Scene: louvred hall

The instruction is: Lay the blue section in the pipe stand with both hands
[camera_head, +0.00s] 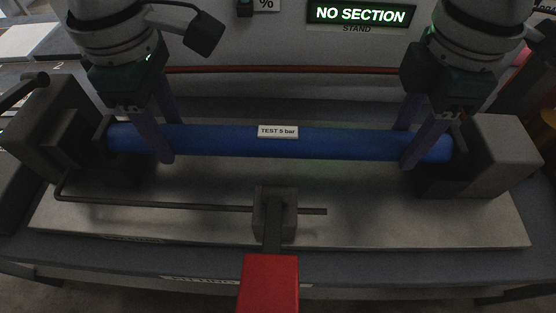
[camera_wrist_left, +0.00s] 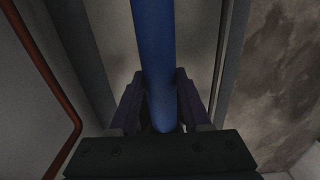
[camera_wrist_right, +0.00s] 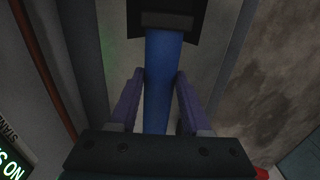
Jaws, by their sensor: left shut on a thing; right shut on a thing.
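The blue section (camera_head: 340,142), a long pipe labelled "TEST 5 bar", lies level across the pipe stand (camera_head: 400,225), between its left end block (camera_head: 70,125) and right end block (camera_head: 500,150). I cannot tell whether it rests in the dark supports or is just above them. My left gripper (camera_head: 160,140) is shut on the section near its left end; the section also shows between its fingers in the left wrist view (camera_wrist_left: 155,60). My right gripper (camera_head: 415,143) is shut on it near the right end; the right wrist view shows the section (camera_wrist_right: 160,85) running to a dark end piece (camera_wrist_right: 165,20).
A lit sign (camera_head: 360,14) reads "NO SECTION" above "STAND". A red handle (camera_head: 270,283) on a dark lever stands at the front middle, by a small grey block (camera_head: 290,215) with a rod. A thin red pipe (camera_head: 280,70) runs behind the section.

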